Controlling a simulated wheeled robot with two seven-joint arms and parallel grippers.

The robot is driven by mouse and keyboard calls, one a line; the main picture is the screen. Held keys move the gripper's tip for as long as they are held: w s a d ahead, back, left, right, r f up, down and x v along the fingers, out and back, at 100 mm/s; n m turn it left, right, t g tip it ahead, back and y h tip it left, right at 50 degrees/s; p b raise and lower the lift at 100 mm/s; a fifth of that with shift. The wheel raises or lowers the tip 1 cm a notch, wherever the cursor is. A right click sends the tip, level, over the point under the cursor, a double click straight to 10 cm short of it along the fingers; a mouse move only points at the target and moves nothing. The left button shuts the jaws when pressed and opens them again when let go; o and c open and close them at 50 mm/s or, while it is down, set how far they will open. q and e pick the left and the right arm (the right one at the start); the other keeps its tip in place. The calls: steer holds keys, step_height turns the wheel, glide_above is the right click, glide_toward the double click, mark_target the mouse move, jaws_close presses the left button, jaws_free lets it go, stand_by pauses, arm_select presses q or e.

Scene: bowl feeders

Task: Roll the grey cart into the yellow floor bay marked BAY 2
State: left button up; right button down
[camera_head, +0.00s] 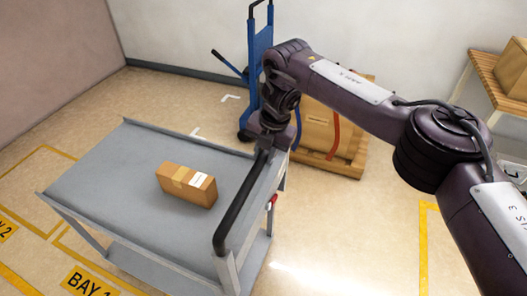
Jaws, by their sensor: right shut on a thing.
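The grey cart (110,160) stands on the floor left of centre, with a flat top and a lower shelf. Its black push handle (237,208) runs along its right side. My right gripper (267,147) is shut on the far end of this handle; the fingertips are small and partly hidden. A yellow-outlined floor bay with a partly cut-off label ending in 2 (5,230) lies at the left edge. Part of that outline (28,222) passes close to the cart's left corner. My left gripper is out of view.
A brown box (187,185) lies on the cart top. The BAY 1 label (86,282) lies near the cart's front-left side. A blue hand truck (261,50) and a strapped crate on a pallet (318,130) stand behind. Open floor (340,225) lies right of the cart.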

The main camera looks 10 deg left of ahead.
steer(key=c, duration=1.2)
jaws_free()
steer(key=shift+c, duration=0.2)
steer(key=shift+r, duration=0.15)
step_height(320, 180, up, 8)
steer(key=d, duration=0.1)
steer(key=shift+s+d+f, duration=0.2)
steer(key=shift+d+f, duration=0.05)
steer(key=shift+d, duration=0.05)
